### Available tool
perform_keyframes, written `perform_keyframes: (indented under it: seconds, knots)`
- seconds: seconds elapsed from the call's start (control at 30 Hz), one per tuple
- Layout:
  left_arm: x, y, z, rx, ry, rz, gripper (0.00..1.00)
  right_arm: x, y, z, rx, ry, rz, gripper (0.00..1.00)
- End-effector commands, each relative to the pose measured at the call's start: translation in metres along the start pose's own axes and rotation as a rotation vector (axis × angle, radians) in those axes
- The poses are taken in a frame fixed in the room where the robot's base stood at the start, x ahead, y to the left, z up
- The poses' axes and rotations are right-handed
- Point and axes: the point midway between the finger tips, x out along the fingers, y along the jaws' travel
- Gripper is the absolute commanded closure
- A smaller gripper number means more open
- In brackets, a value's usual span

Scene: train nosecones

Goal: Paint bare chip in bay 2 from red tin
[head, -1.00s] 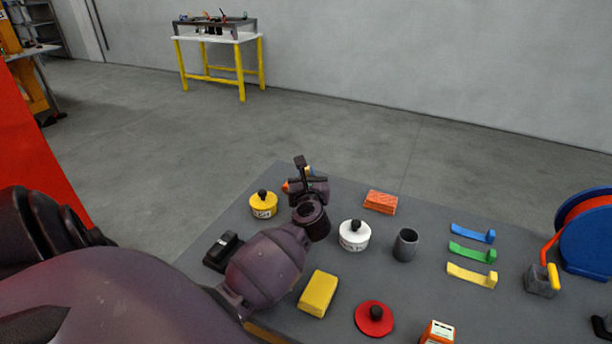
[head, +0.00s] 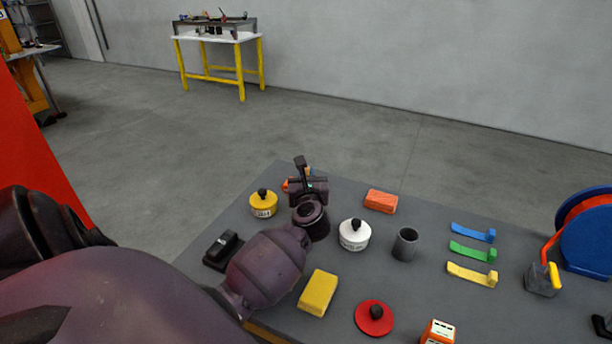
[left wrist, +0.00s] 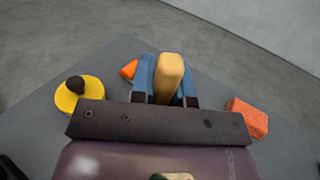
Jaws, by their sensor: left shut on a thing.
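My left gripper (head: 303,178) is over the far left part of the grey table. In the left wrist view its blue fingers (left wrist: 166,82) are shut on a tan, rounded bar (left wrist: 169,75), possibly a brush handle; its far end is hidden. A small orange piece (left wrist: 129,69) shows beside the left finger, and also left of the gripper in the head view (head: 285,186); I cannot tell what it belongs to. A red disc with a black knob (head: 366,321) lies flat near the table's front. No open red tin is clearly visible. Bay 2 and its chip cannot be made out. My right gripper is not in view.
Yellow (head: 263,208) and white (head: 351,241) knobbed tins flank the gripper. An orange-red block (head: 380,201), grey cup (head: 404,245), yellow sponge-like block (head: 318,293) and coloured strips (head: 470,252) stand on the table. A red panel (head: 30,140) is at left.

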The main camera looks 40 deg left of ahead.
Motion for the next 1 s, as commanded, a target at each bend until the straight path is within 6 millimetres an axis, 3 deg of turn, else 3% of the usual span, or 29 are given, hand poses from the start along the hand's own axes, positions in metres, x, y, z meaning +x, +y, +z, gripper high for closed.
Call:
perform_keyframes:
  seconds: [0.47,1.0]
  knots:
    - [0.0,0.0,-0.005,0.0,0.0,0.0,1.0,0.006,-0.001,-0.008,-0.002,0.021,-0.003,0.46]
    - [0.0,0.0,-0.007,0.0,0.001,0.0,1.0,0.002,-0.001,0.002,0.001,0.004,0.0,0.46]
